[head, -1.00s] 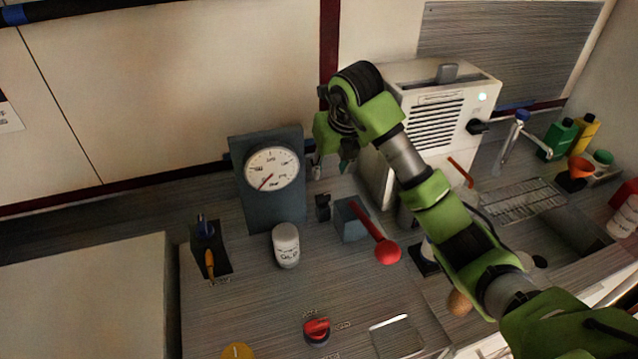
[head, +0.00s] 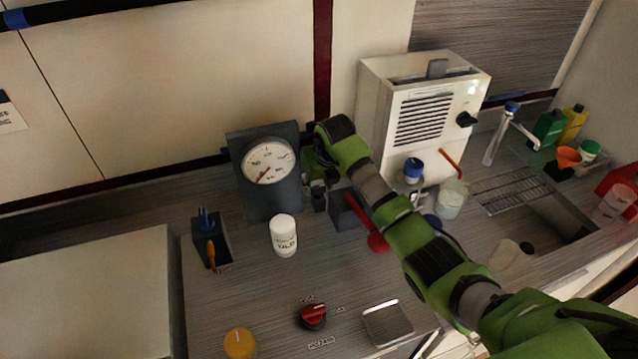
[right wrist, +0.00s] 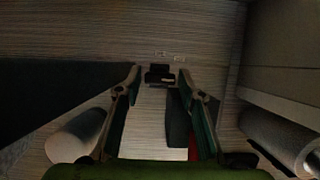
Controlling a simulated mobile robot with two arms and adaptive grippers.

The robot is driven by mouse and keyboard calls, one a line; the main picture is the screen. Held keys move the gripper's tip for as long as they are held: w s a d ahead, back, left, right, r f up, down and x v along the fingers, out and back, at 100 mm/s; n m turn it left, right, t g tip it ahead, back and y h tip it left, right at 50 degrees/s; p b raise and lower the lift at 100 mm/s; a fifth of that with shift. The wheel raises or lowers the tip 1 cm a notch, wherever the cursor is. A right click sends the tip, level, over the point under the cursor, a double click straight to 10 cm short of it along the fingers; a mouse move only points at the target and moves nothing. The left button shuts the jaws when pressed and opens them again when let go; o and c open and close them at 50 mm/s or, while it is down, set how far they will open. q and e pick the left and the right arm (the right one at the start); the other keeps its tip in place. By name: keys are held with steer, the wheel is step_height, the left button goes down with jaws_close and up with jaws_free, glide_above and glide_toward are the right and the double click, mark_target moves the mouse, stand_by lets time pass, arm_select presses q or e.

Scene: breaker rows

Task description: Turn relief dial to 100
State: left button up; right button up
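A red knob (head: 313,316) with small labels around it, too small to read, sits on the bench front. A dark panel carries a round white gauge (head: 268,161) with a red needle pointing to the lower left. A small black fitting (head: 319,197) stands right of the panel. I cannot tell which is the relief dial. My right gripper (head: 317,178) is beside the gauge panel above this fitting, partly hidden by its own arm. In the right wrist view its fingers (right wrist: 159,76) are apart, with a small black piece and tiny labels beyond the tips. My left gripper is not in view.
A red-ended lever (head: 377,241) on a dark box lies under my right forearm. A white canister (head: 283,236) stands before the gauge. A yellow knob (head: 239,343) and a metal tray (head: 388,324) are at the front. A white machine (head: 425,120) stands at the back right.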

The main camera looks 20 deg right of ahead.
steer(key=c, duration=0.8)
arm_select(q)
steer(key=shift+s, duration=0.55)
arm_select(e)
steer(key=shift+c, duration=0.2)
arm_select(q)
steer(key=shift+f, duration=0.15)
